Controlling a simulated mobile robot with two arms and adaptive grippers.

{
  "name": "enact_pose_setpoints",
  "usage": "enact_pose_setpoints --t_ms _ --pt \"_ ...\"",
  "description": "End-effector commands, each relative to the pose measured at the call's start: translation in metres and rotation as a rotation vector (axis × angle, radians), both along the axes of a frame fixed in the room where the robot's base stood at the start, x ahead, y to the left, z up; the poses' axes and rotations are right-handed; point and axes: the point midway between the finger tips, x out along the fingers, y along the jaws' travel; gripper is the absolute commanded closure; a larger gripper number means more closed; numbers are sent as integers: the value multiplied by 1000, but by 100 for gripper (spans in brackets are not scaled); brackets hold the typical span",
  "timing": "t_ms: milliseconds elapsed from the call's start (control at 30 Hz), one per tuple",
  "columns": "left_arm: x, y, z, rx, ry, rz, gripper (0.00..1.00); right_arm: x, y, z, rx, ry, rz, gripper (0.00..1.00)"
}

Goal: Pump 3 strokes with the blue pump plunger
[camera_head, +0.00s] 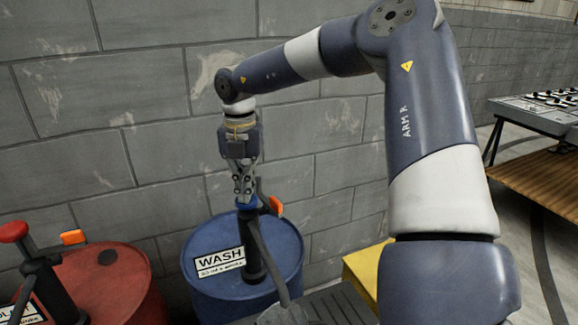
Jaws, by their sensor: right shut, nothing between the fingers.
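The plunger looks low, close to the pump body. The pump's dark spout (270,265) slopes down toward the front. My left gripper is not in view.
A red drum (125,290) with a red-topped pump (14,232) stands at left. An orange tag (276,206) is beside the blue plunger. A grey vessel (283,314) is partly visible below the spout. A yellow box (365,266) stands right. A block wall (320,160) is close behind.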

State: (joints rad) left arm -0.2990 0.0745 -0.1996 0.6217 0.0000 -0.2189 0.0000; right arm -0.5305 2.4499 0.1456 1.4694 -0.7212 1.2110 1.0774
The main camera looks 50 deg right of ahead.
Motion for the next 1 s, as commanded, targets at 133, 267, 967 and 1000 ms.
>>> enact_pose_setpoints --t_ms 133,267,967,1000 --pt "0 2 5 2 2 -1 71 -3 1 5 3 11 0 100" --pt "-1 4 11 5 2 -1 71 -2 1 13 3 10 0 100" --pt "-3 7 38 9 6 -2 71 -1 0 58 1 3 0 100" --pt "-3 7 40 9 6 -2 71 -1 0 61 1 3 0 100"
